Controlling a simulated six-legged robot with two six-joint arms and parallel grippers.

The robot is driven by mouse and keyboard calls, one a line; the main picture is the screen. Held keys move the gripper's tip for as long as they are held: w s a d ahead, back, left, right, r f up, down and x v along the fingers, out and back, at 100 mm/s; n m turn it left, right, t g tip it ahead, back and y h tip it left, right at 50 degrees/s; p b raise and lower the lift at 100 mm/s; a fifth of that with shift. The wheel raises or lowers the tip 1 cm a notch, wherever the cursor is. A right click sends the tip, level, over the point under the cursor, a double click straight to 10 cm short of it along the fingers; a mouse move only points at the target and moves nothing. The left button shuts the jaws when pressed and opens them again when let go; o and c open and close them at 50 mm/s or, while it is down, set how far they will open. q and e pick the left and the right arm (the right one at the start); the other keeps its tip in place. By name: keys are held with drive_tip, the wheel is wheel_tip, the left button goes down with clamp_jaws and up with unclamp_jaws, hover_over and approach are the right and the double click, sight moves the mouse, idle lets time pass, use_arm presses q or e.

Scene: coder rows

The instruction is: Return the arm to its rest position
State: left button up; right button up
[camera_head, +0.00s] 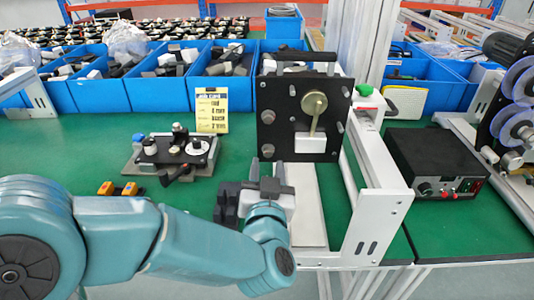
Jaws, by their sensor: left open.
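My left arm comes in from the lower left and reaches across the front of the green workbench (85,160). My left gripper (258,172) is at its end, pointing away from me, just below and in front of a black square plate (275,95) with a brass knob and lever. The gripper is open, and I see nothing held in it. The wrist hides part of the bench behind it. I cannot tell whether the gripper touches the plate. My right gripper is not in view.
A grey fixture (150,165) with black parts sits left of the plate, beside a yellow label card (211,110). A white metal frame (385,205) stands close right of the gripper. A black power box (435,165) is farther right. Blue bins (100,95) line the back.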

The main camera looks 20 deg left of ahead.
use_arm(q)
drive_tip(key=shift+s+d+f, duration=0.25)
drive_tip(key=shift+f, duration=0.4)
drive_tip(key=shift+r, duration=0.1)
drive_tip(key=shift+s+d+r+p, duration=0.15)
drive_tip(key=shift+s+r+p, duration=0.35)
drive_tip(key=shift+r, duration=0.15)
drive_tip(key=shift+s+d+r+p, duration=0.1)
drive_tip(key=shift+s+r+p, duration=0.25)
drive_tip(key=shift+r+p, duration=0.25)
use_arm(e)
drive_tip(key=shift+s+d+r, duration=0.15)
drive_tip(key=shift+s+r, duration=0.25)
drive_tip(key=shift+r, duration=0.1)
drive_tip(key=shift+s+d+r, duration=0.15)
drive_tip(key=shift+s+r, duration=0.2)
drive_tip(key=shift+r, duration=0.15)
